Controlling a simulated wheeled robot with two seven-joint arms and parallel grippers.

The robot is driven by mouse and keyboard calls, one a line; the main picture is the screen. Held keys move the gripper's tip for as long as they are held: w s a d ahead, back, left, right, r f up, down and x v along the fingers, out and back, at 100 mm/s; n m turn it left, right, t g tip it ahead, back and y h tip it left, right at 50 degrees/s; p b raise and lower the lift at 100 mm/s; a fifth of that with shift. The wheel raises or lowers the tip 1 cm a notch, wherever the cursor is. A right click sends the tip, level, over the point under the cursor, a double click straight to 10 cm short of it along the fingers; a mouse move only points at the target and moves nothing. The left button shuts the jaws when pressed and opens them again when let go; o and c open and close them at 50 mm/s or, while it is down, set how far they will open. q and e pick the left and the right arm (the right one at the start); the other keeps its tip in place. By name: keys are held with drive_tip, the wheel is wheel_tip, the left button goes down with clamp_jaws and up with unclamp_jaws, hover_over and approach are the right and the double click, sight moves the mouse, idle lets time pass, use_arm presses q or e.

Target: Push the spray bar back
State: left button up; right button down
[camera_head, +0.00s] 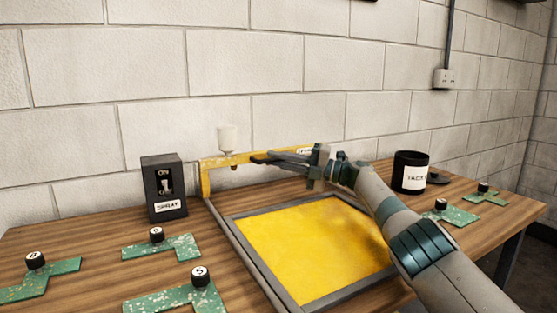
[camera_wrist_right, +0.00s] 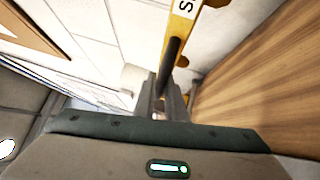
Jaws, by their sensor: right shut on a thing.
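The yellow spray bar (camera_head: 222,160) spans the far side of the grey-framed bed, close to the wall, with a white cup (camera_head: 227,138) on top. In the right wrist view, the bar (camera_wrist_right: 180,35) runs up out of the picture, and a dark handle (camera_wrist_right: 171,62) stands in front of it. My right gripper (camera_head: 262,158) reaches over the bed from the right and is shut on this handle; its fingers also show in the right wrist view (camera_wrist_right: 166,98). My arm and gripper hide part of the bar. My left gripper is not in view.
The framed bed holds a yellow panel (camera_head: 300,245). A black SPRAY switch box (camera_head: 165,190) stands left of it. Green plates with black knobs lie left (camera_head: 160,248) and right (camera_head: 455,214). A black labelled tub (camera_head: 410,172) stands back right, near the block wall (camera_head: 200,70).

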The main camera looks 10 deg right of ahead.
drive_tip(key=c, duration=1.8)
unclamp_jaws()
drive_tip(key=shift+w+r, duration=0.1)
drive_tip(key=shift+w, duration=0.15)
drive_tip(key=shift+s, duration=0.1)
